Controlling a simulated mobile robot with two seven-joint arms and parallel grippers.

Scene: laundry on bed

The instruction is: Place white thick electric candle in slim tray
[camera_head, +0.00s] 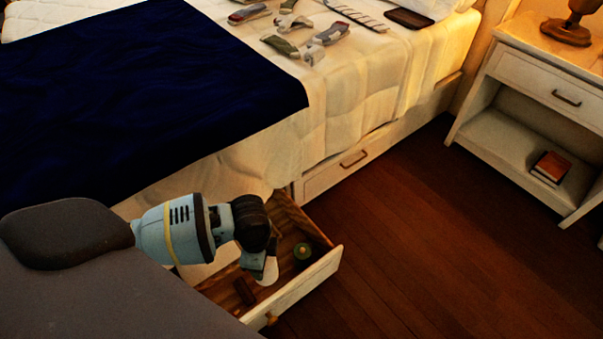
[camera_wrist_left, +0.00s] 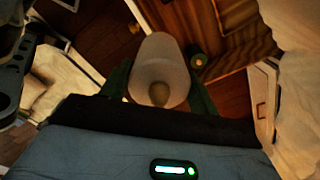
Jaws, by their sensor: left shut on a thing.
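My left gripper (camera_head: 262,268) is over the open drawer and is shut on the white thick candle (camera_head: 268,273), which is mostly hidden by the gripper in the head view. In the left wrist view the pale candle (camera_wrist_left: 160,62) sits between the two green fingers of the left gripper (camera_wrist_left: 158,92). A flat dark tray-like piece (camera_head: 408,18) lies on the bed at the top, and a long thin slotted piece (camera_head: 356,14) lies left of it. I cannot tell which of them is the slim tray. My right gripper is not in view.
The open drawer (camera_head: 312,275) under the bed holds a small green round thing (camera_head: 302,251) and a brown block (camera_head: 245,290). Several grey and red items (camera_head: 292,38) lie on the bed. A nightstand (camera_head: 530,75) stands at right. The floor between is clear.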

